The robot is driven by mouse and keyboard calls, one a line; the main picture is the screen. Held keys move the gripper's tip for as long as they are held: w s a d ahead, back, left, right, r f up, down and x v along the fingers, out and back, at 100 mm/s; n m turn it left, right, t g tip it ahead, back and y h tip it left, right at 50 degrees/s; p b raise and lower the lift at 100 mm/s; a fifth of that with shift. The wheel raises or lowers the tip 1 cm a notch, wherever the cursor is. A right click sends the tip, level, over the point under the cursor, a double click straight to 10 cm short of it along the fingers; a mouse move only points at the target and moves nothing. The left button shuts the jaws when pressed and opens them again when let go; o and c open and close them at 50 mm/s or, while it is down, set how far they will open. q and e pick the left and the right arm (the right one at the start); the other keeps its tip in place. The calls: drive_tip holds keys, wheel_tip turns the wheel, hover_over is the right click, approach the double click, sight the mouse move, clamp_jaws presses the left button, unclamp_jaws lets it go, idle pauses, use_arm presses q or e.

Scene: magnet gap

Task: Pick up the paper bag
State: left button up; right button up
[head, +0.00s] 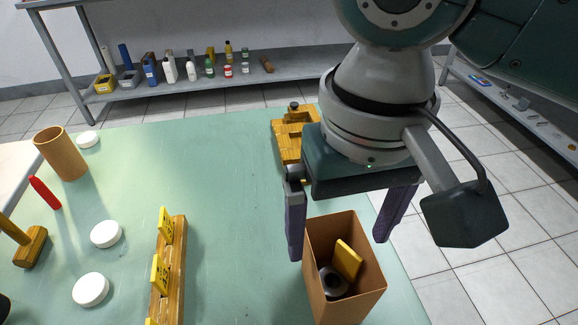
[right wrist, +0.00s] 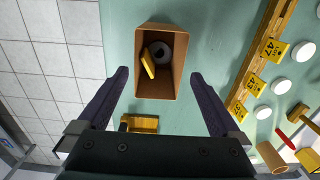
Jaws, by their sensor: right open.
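The paper bag (head: 319,282) is a brown, open-topped box-shaped bag standing upright near the right edge of the green table. A yellow piece (head: 348,259) and a grey round thing (head: 332,282) lie inside it. In the right wrist view the bag (right wrist: 153,88) lies ahead of the fingers. My right gripper (head: 345,222) is open, pointing down, with its purple fingers apart on either side of the bag's far end in the head view. In the right wrist view the gripper (right wrist: 163,82) holds nothing. My left gripper is not in view.
A wooden rack with yellow number tags (head: 165,270) stands left of the bag. White round discs (head: 106,234), a brown cup (head: 61,153) and a mallet (head: 32,247) lie further left. A wooden block (head: 288,143) sits behind the gripper. Table (head: 220,200) between is clear.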

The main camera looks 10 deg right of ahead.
drive_tip(key=f, duration=0.1)
drive_tip(key=b, duration=0.2)
hover_over(332, 288)
drive_tip(key=f, duration=0.4)
drive_tip(key=shift+w+d, duration=0.1)
drive_tip(key=shift+w, duration=0.25)
use_arm(q)
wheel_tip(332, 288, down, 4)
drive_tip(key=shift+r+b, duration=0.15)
drive_tip(key=shift+b, duration=0.5)
use_arm(e)
drive_tip(key=f, duration=0.4)
drive_tip(key=shift+s+f, duration=0.4)
drive_tip(key=shift+f, duration=0.25)
drive_tip(key=c, duration=1.2)
